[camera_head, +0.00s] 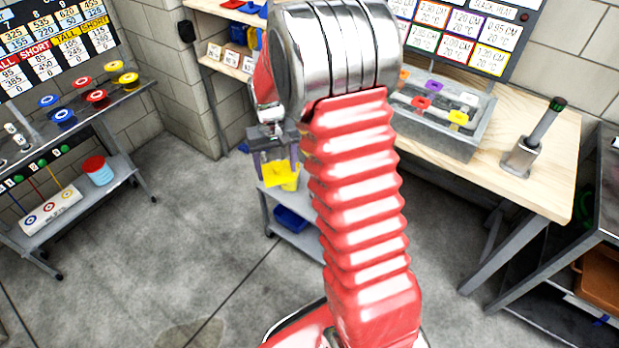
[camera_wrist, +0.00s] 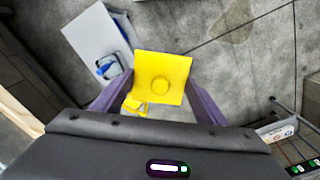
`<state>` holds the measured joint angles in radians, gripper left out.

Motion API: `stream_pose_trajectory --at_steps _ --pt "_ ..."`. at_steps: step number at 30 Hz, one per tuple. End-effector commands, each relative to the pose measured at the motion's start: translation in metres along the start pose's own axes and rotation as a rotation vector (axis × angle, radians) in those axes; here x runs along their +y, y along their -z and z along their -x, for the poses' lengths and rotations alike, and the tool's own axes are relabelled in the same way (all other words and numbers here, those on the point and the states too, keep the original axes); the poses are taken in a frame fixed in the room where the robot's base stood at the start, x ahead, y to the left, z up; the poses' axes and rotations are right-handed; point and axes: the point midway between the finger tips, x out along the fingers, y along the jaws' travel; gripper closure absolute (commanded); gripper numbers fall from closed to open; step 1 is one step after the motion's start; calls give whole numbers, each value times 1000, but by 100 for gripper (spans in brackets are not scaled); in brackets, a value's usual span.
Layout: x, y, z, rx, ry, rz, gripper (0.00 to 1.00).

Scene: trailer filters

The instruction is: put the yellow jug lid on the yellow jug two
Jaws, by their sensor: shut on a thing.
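My gripper (camera_head: 277,172) is shut on the yellow jug lid (camera_head: 284,180) and holds it in the air left of my red arm. In the wrist view my gripper (camera_wrist: 160,88) has its purple fingers on both sides of the lid (camera_wrist: 175,68), which is a yellow square with a round raised middle. A small yellow thing (camera_wrist: 134,104) shows at the lid's lower left corner; I cannot tell whether it is a jug. I cannot pick out yellow jug two for certain. My arm hides part of the middle of the head view.
A low grey cart (camera_head: 268,204) with a blue bin (camera_head: 291,220) is below my gripper. A rack (camera_head: 115,95) stands at left. Floor between is clear.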

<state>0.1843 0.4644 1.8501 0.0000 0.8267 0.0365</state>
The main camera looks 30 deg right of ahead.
Motion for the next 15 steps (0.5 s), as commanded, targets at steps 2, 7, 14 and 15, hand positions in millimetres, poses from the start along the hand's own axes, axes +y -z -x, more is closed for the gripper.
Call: stream_pose_trajectory --at_steps 2,7,14,15 --pt "-32 3 18 4 0 77 55" --pt "-79 1 43 2 0 182 55" --pt "-99 -1 53 -1 0 222 55" --pt "-99 -1 53 -1 0 222 55"
